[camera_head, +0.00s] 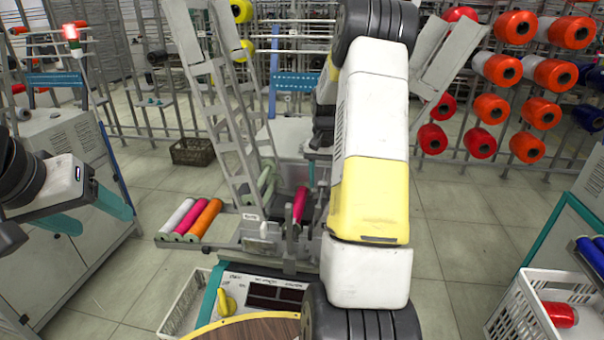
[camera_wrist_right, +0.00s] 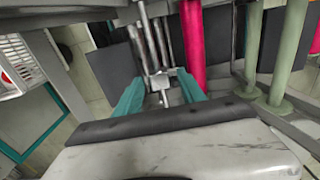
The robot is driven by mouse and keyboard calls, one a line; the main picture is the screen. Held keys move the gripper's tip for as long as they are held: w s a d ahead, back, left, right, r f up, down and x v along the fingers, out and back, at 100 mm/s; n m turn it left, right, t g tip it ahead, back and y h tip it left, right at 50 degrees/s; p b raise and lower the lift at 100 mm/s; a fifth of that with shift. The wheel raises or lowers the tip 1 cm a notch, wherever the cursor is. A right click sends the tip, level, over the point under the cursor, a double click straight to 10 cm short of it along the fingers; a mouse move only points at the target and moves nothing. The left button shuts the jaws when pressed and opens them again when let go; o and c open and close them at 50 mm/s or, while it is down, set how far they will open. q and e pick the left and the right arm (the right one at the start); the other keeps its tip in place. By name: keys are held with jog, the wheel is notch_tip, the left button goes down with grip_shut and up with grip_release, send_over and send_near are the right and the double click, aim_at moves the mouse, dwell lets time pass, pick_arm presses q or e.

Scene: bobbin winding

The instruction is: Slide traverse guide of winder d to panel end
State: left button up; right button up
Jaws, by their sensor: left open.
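The winder (camera_head: 275,262) stands in the middle of the head view, with a magenta bobbin (camera_head: 299,206) and a control panel (camera_head: 262,292) with a yellow knob at its near end. In the right wrist view, a small grey block that looks like the traverse guide (camera_wrist_right: 160,82) sits on parallel metal rods (camera_wrist_right: 150,40), beside the magenta bobbin (camera_wrist_right: 192,45). My right gripper (camera_wrist_right: 162,76) has its teal fingers apart on either side of this block; contact is not clear. In the head view my right arm hides that gripper. My left gripper (camera_head: 105,222) is open and empty at the left.
A white crate (camera_head: 520,310) stands at lower right, and another (camera_head: 185,305) beside the panel. A grey cabinet (camera_head: 60,150) is near my left gripper. Creel racks with red spools (camera_head: 490,108) stand behind.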

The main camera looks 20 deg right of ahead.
grip_shut()
dwell(1.3)
